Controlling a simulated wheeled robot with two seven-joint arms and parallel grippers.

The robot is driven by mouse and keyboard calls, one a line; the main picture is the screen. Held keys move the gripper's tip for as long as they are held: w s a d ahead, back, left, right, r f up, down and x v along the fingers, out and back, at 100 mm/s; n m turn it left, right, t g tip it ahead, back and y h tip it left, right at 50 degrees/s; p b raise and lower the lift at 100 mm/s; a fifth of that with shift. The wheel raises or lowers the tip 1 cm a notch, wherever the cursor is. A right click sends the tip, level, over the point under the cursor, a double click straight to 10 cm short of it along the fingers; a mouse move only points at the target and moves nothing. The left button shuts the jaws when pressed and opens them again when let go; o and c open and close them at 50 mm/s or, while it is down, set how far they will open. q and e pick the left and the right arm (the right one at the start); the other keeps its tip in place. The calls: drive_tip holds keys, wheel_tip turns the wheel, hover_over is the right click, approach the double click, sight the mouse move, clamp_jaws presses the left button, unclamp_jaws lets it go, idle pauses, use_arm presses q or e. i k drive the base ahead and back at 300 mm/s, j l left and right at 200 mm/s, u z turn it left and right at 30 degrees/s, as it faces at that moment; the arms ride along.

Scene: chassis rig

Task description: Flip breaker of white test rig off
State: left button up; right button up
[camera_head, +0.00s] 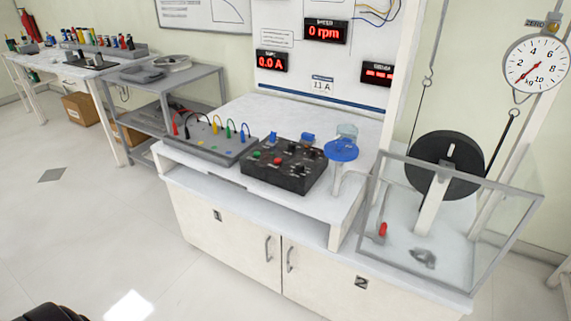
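The white test rig (200,206) stands in the middle, a white bench with cabinet doors below and an upright display panel (290,75) behind. A black control box (284,180) with a red button, a green button and several dark knobs or switches sits on its top. I cannot tell which of these small parts is the breaker, or its position. The red displays read 0 rpm (325,31) and 0.0 A (271,61). Neither of my grippers shows; only a dark rounded part, likely mine, shows at the bottom left edge.
A grey terminal board (212,142) with coloured leads lies left of the box. A blue round-topped stand (341,150) is at its right. A clear guard (450,200) surrounds a black wheel (445,163) beneath a dial scale (534,64). The floor in front is clear.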

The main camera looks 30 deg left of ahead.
sight(273, 134)
drive_tip(key=i+j+u, duration=0.15)
drive_tip(key=u, duration=0.2)
drive_tip(key=i+j+u, duration=0.1)
drive_tip(key=u, duration=0.2)
drive_tip(key=i+j+u, duration=0.1)
drive_tip(key=u, duration=0.25)
drive_tip(key=i+l, duration=0.05)
drive_tip(key=i, duration=0.05)
